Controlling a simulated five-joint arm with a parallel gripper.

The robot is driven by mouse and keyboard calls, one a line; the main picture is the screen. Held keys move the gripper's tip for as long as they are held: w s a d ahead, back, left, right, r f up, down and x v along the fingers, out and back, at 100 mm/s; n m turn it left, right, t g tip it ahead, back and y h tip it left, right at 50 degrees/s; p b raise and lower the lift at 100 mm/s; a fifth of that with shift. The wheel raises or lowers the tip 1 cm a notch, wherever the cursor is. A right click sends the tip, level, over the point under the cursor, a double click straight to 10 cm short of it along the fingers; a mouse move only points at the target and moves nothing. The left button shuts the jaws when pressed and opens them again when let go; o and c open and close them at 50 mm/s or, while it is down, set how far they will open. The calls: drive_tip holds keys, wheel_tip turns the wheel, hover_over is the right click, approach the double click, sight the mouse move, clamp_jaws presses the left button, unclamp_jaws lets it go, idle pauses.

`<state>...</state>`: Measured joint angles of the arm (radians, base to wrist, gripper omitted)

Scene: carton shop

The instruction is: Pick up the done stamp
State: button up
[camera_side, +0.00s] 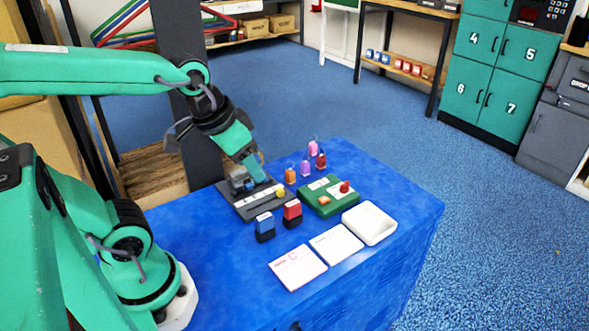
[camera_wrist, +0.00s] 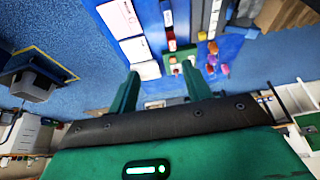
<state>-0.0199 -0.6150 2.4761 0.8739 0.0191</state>
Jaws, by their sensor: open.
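A blue stamp (camera_side: 265,226) and a red stamp (camera_side: 292,212) stand upright side by side on the blue table, each with a dark base. Their labels are too small to read, so I cannot tell which is the done stamp. In the wrist view the blue stamp (camera_wrist: 167,16) and red stamp (camera_wrist: 171,41) lie beyond the fingers. My gripper (camera_side: 256,170) is above the dark tray, behind and left of the stamps. It is open and empty in the wrist view (camera_wrist: 162,90).
The dark tray (camera_side: 262,211) holds a grey block and a yellow piece. The table's front left is clear.

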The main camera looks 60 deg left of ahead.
sight(266, 216)
drive_tip(key=w+a+f+g, duration=0.1)
drive_tip(key=f, duration=0.3)
drive_tip(key=w+f+g, duration=0.2)
drive_tip(key=f, duration=0.2)
drive_tip(key=w+a+f+g, duration=0.1)
drive_tip(key=f, duration=0.3)
drive_tip(key=shift+w+a, duration=0.3)
drive_tip(key=shift+w, duration=0.05)
drive_tip(key=shift+w+a+f+g, duration=0.1)
drive_tip(key=shift+f+g, duration=0.2)
drive_tip(key=shift+f, duration=0.25)
drive_tip(key=shift+f, duration=1.3)
drive_tip(key=shift+f, duration=2.6)
clamp_jaws()
